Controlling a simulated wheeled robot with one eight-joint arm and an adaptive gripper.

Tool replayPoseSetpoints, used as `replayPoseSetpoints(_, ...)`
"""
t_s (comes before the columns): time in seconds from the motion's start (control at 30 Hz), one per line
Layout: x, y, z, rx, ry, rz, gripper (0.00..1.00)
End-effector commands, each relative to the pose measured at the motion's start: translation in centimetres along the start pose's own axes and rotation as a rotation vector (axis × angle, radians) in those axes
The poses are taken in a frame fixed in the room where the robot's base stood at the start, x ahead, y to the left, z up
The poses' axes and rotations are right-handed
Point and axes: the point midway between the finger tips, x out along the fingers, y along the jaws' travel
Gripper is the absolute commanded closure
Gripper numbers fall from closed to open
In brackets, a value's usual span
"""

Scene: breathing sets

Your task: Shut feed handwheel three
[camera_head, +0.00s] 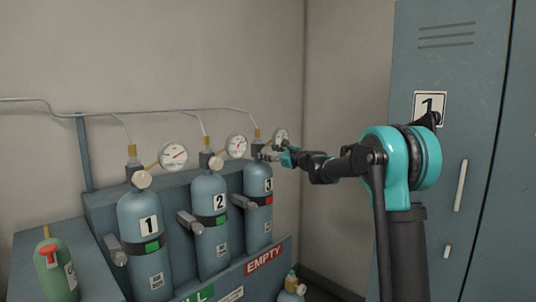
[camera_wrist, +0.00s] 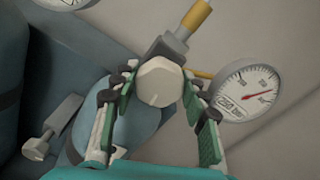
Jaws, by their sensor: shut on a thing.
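Cylinder three (camera_head: 259,222) is a blue bottle marked 3 at the right end of the rack. Its feed handwheel is a cream, faceted knob on a grey valve block; it shows in the wrist view (camera_wrist: 160,82). My gripper (camera_head: 277,154) reaches in from the right at the top of cylinder three and partly hides the valve in the head view. In the wrist view, its green-padded fingers stand on both sides of the handwheel and are shut on it. A gauge (camera_wrist: 246,90) with a red needle sits right of the handwheel.
Cylinder one (camera_head: 148,255) and cylinder two (camera_head: 211,247) stand to the left, with their own knobs and gauges. A thin pipe (camera_head: 60,108) runs above. A green bottle (camera_head: 58,278) is at far left. A grey locker (camera_head: 440,80) stands at right.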

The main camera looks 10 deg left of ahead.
Motion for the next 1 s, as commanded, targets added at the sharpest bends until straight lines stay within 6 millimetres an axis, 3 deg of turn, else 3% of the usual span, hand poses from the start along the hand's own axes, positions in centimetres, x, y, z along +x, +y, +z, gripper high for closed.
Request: replayPoseSetpoints(1.0,-0.07,0.01,-0.17,0.961,0.002,0.001,0.85)
